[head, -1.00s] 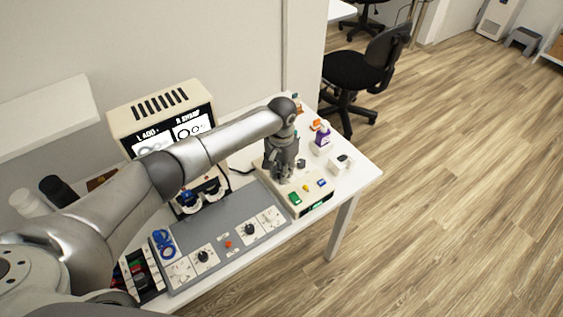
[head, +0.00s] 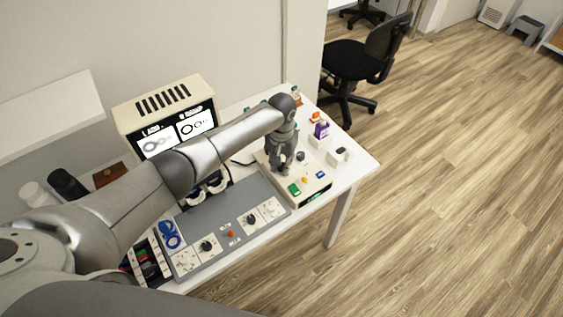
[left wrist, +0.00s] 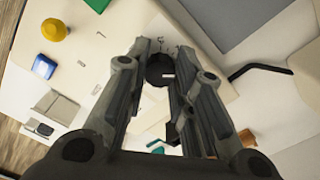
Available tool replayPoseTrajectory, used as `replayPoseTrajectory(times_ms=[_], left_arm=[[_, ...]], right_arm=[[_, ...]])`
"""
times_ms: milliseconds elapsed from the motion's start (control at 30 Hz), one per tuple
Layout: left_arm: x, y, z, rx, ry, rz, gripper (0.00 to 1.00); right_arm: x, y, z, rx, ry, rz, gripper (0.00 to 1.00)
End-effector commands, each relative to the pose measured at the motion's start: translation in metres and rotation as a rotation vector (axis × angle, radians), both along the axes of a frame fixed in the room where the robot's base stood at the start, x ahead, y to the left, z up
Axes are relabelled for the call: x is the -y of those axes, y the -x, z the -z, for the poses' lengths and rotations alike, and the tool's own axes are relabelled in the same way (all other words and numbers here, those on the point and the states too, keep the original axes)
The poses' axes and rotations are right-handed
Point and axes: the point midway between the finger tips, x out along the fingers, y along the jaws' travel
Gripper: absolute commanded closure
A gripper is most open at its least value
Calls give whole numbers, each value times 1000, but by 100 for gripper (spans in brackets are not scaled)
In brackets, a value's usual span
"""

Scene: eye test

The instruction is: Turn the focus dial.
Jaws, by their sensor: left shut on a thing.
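The dial (left wrist: 159,72) is a round black knob with a short white mark, on the top of a beige control box (head: 311,189). The box also shows in the left wrist view (left wrist: 98,48) and bears green, yellow and blue buttons. My left gripper (head: 281,172) points down over the box. In the left wrist view its fingertips (left wrist: 160,64) are closed on the two sides of the dial. In the head view the gripper hides the dial. My right gripper is not in view.
A beige monitor (head: 130,118) with two ring pictures stands behind my forearm. A grey panel (head: 212,215) with knobs and a red button lies front left of the box. A purple bottle (head: 321,131) and a white block (head: 340,156) stand to its right. A black chair (head: 362,62) stands beyond the table.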

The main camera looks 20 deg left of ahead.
Motion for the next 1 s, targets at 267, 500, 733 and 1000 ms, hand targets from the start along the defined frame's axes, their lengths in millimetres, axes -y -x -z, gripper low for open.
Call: replayPoseTrajectory(times_ms=[267,500,733,1000], left_arm=[[0,0,0,1,0,1,54],[0,0,-1,1,0,1,54],[0,-1,-20,3,1,2,54],[0,-1,-78,4,1,3,54]], right_arm=[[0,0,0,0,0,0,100],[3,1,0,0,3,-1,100],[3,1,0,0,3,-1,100],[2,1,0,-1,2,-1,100]])
